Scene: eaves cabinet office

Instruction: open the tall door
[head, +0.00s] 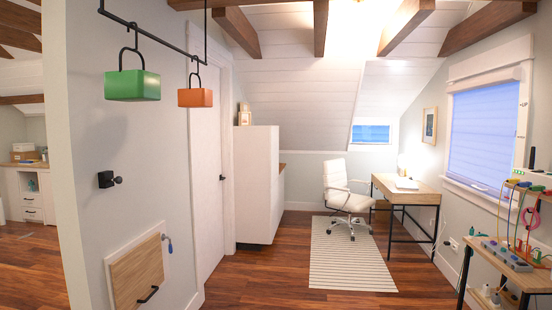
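A tall white door (206,180) stands in the left wall, seen at a steep angle. It looks shut in its white frame. A small dark handle (222,177) sits on its far side at about mid height. Neither of my grippers shows in the head view.
A low wooden hatch (137,272) with a black pull and a blue key-like piece is nearer on the left wall. Green (132,86) and orange (195,97) blocks hang from a black rail. A white cabinet (257,185) stands beyond the door. Wood floor (255,285) before it is clear.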

